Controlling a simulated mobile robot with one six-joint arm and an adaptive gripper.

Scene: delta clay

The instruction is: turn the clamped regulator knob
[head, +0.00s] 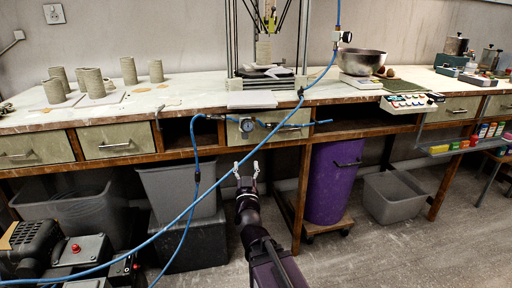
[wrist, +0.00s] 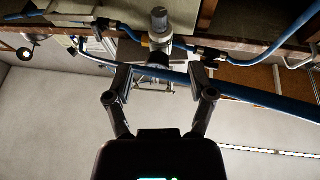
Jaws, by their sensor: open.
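The regulator (head: 247,125), with a round gauge face, sits at the front edge of the workbench (head: 200,88) in the head view. In the wrist view the regulator (wrist: 160,40) is at top centre, with a grey cylindrical end that looks like its knob (wrist: 159,18). My gripper (head: 247,167) is below the regulator and apart from it. In the wrist view my gripper (wrist: 160,72) is open, its two fingers spread with the regulator beyond the gap. A clamp on the regulator is too small to make out.
A blue hose (head: 180,217) runs diagonally across the head view. In the wrist view a blue hose (wrist: 250,95) crosses near the fingertips; contact cannot be told. A purple bin (head: 333,185) and grey bins (head: 180,190) stand under the bench. The floor at right front is clear.

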